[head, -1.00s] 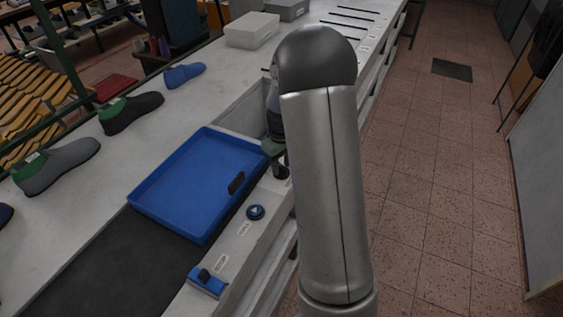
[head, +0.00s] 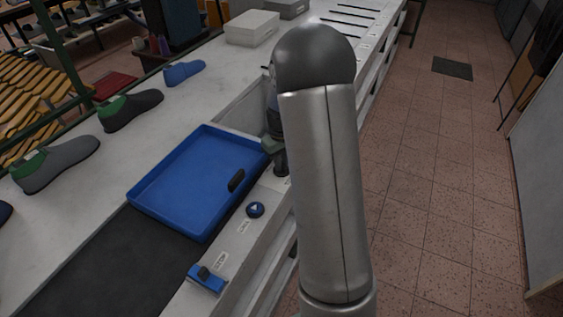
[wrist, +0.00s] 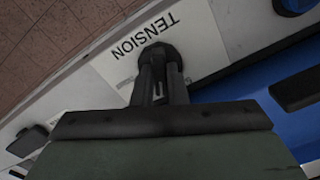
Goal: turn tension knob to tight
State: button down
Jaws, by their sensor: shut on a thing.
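The tension knob (wrist: 160,52) is a dark knob on the white panel, beside a label (wrist: 147,36) that reads TENSION in the wrist view. My gripper (wrist: 161,72) is shut on the knob, with its two dark fingers on either side of it. In the head view my gripper (head: 281,168) is pointed down at the panel just right of the blue tray. The knob is hidden there behind the fingers and arm. I cannot tell which setting the knob points to.
A blue tray (head: 160,207) with a black handle stands on the dark belt (head: 85,265) left of my gripper. A round blue button (head: 255,210) and a blue switch (head: 206,280) sit on the panel edge nearer me. Several shoe lasts line the bench at left.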

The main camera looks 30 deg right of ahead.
jog(key=m+b, duration=0.2)
jog(key=m, duration=1)
jog(key=shift+b, duration=0.4)
jog(key=shift+m, duration=0.3)
jog(key=c, duration=1.4)
grip_release()
jog(key=shift+c, duration=0.2)
notch_tip(320, 180, up, 18)
jog(key=b, duration=0.1)
jog(key=shift+f, duration=0.25)
